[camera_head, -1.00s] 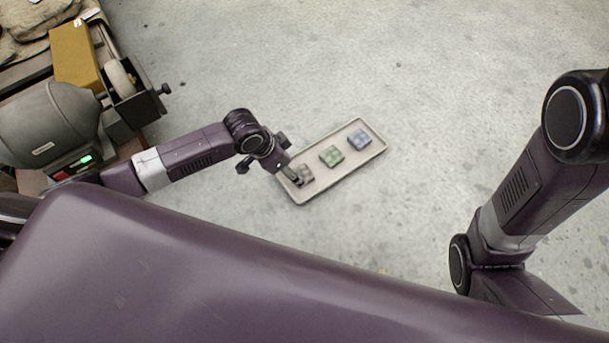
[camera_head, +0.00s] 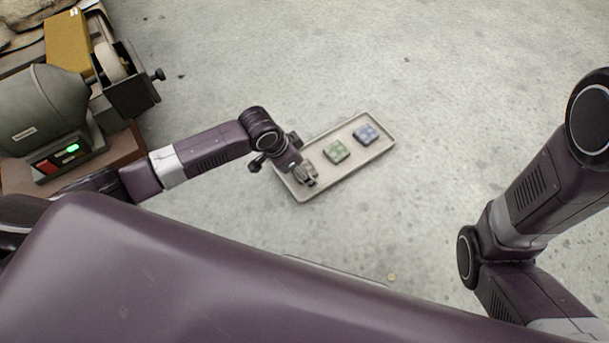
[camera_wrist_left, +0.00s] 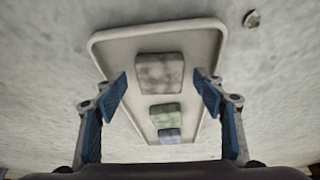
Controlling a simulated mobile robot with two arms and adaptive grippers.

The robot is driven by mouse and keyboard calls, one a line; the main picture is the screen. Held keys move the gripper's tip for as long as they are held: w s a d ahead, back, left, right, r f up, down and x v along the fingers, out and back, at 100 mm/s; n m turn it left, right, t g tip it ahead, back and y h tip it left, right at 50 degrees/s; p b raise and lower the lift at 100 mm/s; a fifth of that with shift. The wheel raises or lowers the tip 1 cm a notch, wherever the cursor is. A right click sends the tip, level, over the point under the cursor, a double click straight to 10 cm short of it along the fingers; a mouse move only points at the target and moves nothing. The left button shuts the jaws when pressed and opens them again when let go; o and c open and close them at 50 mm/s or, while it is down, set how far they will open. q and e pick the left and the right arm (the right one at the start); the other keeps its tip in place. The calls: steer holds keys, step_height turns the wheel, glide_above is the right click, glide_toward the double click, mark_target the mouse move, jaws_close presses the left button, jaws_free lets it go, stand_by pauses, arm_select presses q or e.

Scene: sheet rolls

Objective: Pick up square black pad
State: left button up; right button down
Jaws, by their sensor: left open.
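A long beige tray (camera_head: 345,172) lies on the floor with three square pads in a row. No pad looks plainly black. The pad nearest my left gripper is mottled grey (camera_wrist_left: 159,72); in the head view it is mostly hidden by the gripper. The green pad (camera_head: 336,151) is in the middle and the blue pad (camera_head: 366,134) is at the far right end. My left gripper (camera_head: 306,178) is over the tray's left end. In the wrist view its fingers (camera_wrist_left: 160,90) are apart, one on each side of the grey pad, holding nothing. My right gripper is out of frame.
A grey machine (camera_head: 45,105) with a wheel and a yellow box (camera_head: 72,45) stand at the upper left, beside my left arm. A small stone (camera_wrist_left: 251,19) lies near the tray. The floor around the tray is mostly clear.

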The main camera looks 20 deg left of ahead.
arm_select(q)
steer(key=shift+w+f, duration=0.1)
steer(key=c, duration=1.3)
